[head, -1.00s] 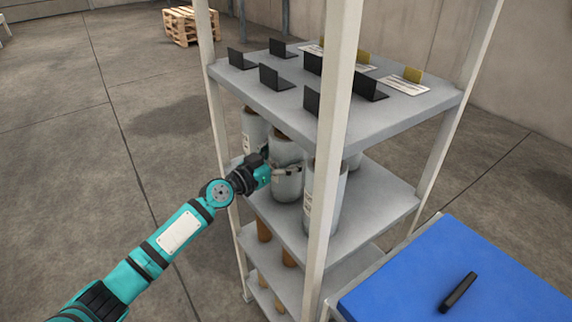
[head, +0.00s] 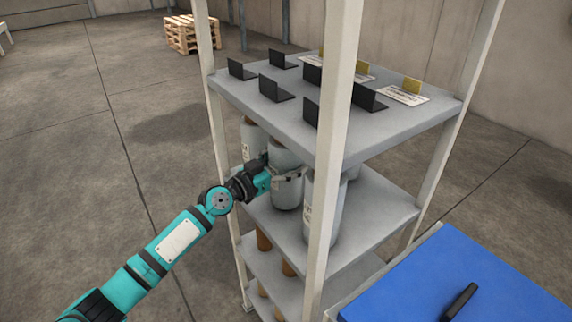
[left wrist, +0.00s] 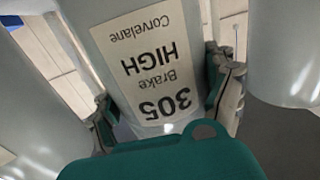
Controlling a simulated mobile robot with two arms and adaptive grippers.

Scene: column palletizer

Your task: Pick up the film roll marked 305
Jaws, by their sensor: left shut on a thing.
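The film roll marked 305 (left wrist: 150,50) is a grey-white cylinder. Its label, upside down in the left wrist view, reads 305, Brake, HIGH, Corvelane. In the head view the roll (head: 287,194) stands upright on the rack's second shelf from the top. My left gripper (head: 287,178) is shut on it, with one finger on each side; the left wrist view shows the fingers (left wrist: 165,102) against both flanks of the roll. I cannot tell whether the roll is clear of the shelf. My right gripper is not in view.
Neighbouring rolls stand close on either side, one at the left (head: 249,135) and one behind the front post (head: 324,200). The top shelf (head: 235,90) with black brackets hangs low over them. A blue surface (head: 400,300) with a black object (head: 460,301) is at lower right.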

